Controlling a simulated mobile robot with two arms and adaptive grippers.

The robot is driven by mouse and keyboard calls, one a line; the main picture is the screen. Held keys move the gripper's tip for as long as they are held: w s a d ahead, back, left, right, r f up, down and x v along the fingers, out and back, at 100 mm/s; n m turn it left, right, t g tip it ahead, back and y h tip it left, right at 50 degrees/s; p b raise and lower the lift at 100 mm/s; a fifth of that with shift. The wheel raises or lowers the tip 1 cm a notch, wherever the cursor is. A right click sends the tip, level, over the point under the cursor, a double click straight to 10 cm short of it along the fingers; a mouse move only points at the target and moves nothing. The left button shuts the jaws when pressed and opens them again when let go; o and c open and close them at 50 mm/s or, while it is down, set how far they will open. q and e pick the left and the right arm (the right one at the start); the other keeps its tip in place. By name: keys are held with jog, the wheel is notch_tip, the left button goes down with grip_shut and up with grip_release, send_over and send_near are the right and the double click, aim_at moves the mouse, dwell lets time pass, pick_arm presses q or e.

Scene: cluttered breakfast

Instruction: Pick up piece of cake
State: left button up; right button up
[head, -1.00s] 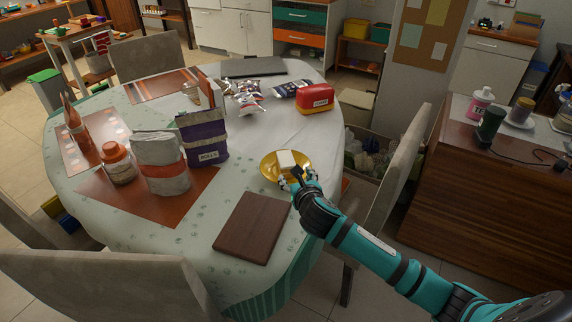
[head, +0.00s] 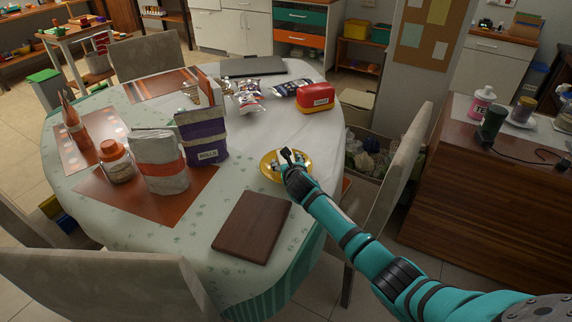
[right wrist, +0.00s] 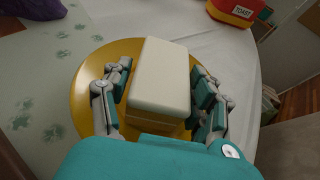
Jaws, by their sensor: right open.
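The piece of cake (right wrist: 161,82) is a block with a cream-white top and a yellow side. It rests on a yellow plate (right wrist: 86,97) near the right edge of the round table. In the head view the plate (head: 267,172) shows, and the cake is mostly hidden by my right gripper (head: 287,158). My right gripper also shows in the right wrist view (right wrist: 160,96), open, with one finger on each side of the cake. A small gap shows at the left finger; the right finger is very close to the cake. My left gripper is not in view.
A brown board (head: 251,227) lies in front of the plate. A chair (head: 393,180) is close on the right.

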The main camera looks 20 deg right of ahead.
jog(key=shift+w+f, duration=0.25)
jog(key=shift+w, duration=0.2)
jog(key=shift+r, duration=0.1)
jog(key=c, duration=1)
jog(key=shift+o, duration=0.2)
jog(key=shift+r, duration=0.1)
jog(key=shift+d+r, duration=0.1)
jog(key=shift+r, duration=0.5)
notch_tip(320, 180, up, 3)
jog(key=shift+f+p, duration=0.1)
jog(key=shift+p, duration=0.25)
send_over(287, 206)
jog(key=shift+r, duration=0.4)
